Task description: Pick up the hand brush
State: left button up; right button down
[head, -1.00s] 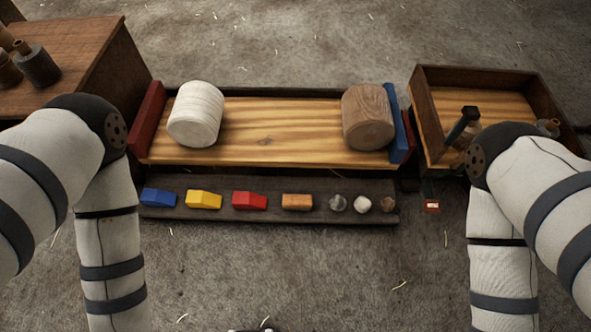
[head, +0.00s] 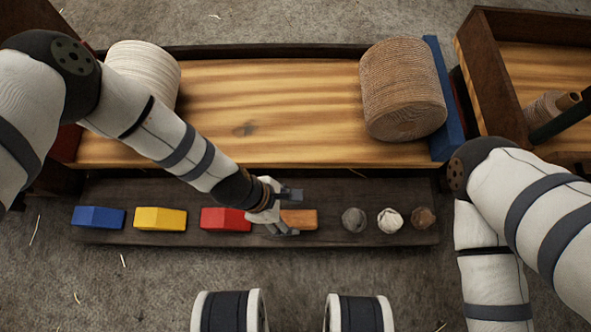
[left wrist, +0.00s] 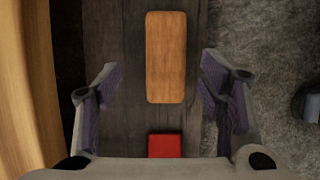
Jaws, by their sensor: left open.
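A plain orange-brown wooden block (head: 302,219), which I take to be the hand brush, lies on the dark low shelf (head: 330,190). No bristles show. My left gripper (head: 291,211) is open above its left end in the head view, partly hiding it. In the left wrist view the wooden block (left wrist: 165,55) lies lengthwise between the spread fingers, with a gap on both sides. I cannot tell how far above it the fingers are. My right gripper is out of view; only the right arm shows.
A red block (head: 225,219) lies close left of the wooden one, then yellow (head: 160,218) and blue (head: 98,217) blocks. Several small round lumps (head: 390,219) lie to the right. Behind is a wooden bed with a white rope coil (head: 145,70) and a brown coil (head: 403,90).

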aim_at(292, 219)
pick_arm(q)
jog(key=shift+b+x, duration=0.3)
jog(key=shift+x, duration=0.7)
jog(key=b+x, duration=0.2)
jog(key=x, duration=0.2)
jog(key=shift+s+a+f+b, duration=0.2)
jog(key=shift+s+f+b, duration=0.15)
jog(key=shift+s+b, duration=0.05)
jog(key=shift+d+f, duration=0.1)
jog(key=shift+f, duration=0.05)
jog(key=shift+f, duration=0.15)
